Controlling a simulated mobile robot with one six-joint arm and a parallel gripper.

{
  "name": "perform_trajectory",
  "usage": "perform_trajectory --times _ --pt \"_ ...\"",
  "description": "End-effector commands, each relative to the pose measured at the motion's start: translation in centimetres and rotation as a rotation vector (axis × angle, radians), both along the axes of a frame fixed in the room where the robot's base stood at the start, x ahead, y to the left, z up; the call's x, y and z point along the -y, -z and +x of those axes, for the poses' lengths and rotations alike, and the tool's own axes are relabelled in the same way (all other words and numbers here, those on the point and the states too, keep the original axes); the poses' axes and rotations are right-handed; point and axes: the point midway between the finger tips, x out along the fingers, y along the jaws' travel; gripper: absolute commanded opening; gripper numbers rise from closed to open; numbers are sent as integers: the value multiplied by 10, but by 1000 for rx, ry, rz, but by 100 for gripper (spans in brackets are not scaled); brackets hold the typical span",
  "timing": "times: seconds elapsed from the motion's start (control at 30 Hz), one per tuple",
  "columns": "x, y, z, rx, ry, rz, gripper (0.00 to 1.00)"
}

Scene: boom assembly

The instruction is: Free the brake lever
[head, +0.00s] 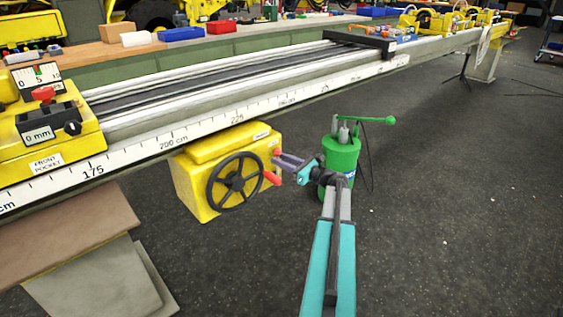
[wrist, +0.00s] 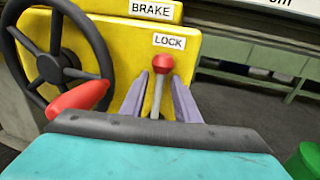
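The yellow brake box (head: 196,180) hangs under the long beam, with a black handwheel (head: 234,182) on its face. In the wrist view the box carries a BRAKE label (wrist: 152,9) and a LOCK label (wrist: 169,41). Just below LOCK stands a short grey lever with a red knob (wrist: 162,63), nearly upright. My gripper (head: 284,161) is at the right side of the box, fingers pointing at it. In the wrist view my gripper (wrist: 160,92) is open, one purple finger on each side of the lever, with gaps visible. Contact is not visible; the lever's lower end is partly hidden.
The handwheel's red handle (wrist: 84,96) sticks out close to the left of my gripper. A green canister (head: 340,165) with a pump handle stands just behind my wrist. The scale beam (head: 240,118) runs above the box. The floor at right is open.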

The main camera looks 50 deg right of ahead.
Motion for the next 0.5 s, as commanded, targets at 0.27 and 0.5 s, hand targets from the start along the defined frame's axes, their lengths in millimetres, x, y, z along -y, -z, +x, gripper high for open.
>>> perform_trajectory --times 0.27,0.5 --pt "0 0 2 0 0 0 28" --pt "0 0 1 0 0 0 0"
